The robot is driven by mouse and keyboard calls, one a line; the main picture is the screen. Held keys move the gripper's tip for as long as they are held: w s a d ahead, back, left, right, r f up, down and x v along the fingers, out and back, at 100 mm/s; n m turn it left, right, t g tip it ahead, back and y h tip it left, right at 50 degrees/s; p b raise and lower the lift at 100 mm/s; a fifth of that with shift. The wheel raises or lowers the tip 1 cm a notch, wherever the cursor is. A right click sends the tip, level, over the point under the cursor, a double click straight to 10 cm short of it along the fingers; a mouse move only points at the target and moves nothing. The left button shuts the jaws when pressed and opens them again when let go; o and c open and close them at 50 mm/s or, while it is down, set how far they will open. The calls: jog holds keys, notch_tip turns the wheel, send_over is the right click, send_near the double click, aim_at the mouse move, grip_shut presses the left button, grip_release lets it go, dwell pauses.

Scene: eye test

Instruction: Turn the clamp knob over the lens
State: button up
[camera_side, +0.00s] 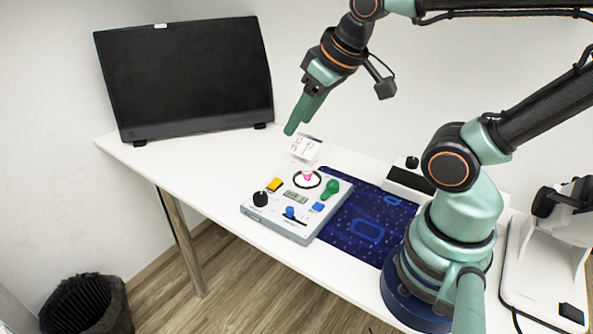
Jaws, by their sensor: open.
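A grey control panel (275,230) lies on the table. It carries a black knob (260,199), a green knob (331,188) and a dark ring (297,184) with a small pink piece (308,176) beside or in it. I cannot tell which part is the clamp knob, and no lens is clear at this size. My gripper (292,128) is open and points down in the air above the panel's far side, apart from it. Its fingers nearly overlap in this side view. A tilted white card (303,148) with dark marks stands below the fingertips.
A dark blue mat (345,243) lies right of the panel. A black monitor (185,80) stands at the back left. A white device with a black top (410,180) and a larger white instrument (545,265) stand at the right. The table's left part (185,160) is bare.

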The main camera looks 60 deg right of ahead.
jog(key=d+f+n+g, duration=0.3)
jog(key=d+f+n, duration=0.1)
jog(key=d+n, duration=0.2)
jog(key=n+g, duration=0.3)
jog(key=n, duration=0.3)
send_near(333, 183)
jog(key=shift+n, duration=0.3)
notch_tip(333, 183, down, 9)
jog(key=shift+s+r, duration=0.1)
jog(key=shift+s, duration=0.05)
grip_shut()
